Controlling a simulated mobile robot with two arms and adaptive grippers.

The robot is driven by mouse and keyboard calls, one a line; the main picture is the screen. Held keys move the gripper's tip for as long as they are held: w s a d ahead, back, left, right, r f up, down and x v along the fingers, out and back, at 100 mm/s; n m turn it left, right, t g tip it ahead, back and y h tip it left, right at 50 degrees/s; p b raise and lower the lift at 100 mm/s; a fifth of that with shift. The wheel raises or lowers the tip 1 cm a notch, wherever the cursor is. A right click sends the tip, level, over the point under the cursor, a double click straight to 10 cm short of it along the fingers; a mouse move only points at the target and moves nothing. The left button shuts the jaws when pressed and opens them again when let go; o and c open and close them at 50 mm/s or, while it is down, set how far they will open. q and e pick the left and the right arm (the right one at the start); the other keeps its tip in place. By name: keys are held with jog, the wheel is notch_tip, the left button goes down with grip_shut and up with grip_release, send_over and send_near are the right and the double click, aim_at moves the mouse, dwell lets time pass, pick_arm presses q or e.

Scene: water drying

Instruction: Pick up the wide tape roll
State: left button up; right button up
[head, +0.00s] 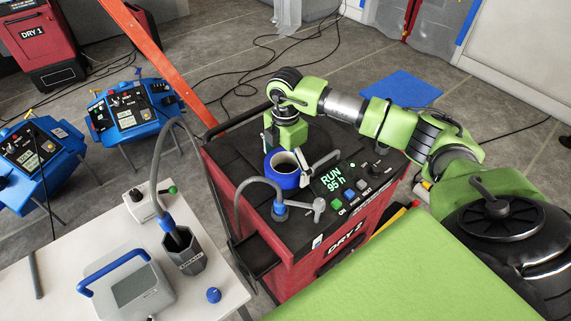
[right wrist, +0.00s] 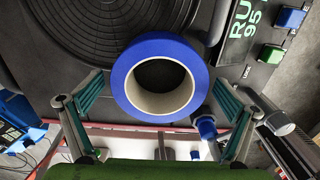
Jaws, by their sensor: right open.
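The wide tape roll (head: 286,180) is blue with a pale core and lies with its hole facing up on the black top of the red DRY 2 machine (head: 325,262). The right wrist view shows the roll (right wrist: 124,88) nearly face-on. My right gripper (head: 300,168) is open just above and around the roll in the head view. In the right wrist view its green-padded fingers (right wrist: 160,108) are to the left and right of the roll, with a gap on each side. Whether they are level with the roll is hard to tell. My left gripper is not in view.
A control panel with a green RUN 95 h display (head: 333,179) and coloured buttons is right of the roll. A grey hose with a blue fitting (head: 281,208) is close in front. A white table (head: 60,280) holds a grey device and a dark cup at lower left.

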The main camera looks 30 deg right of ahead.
jog(key=shift+f, duration=0.1)
jog(key=c, duration=1.2)
jog(key=shift+c, duration=0.2)
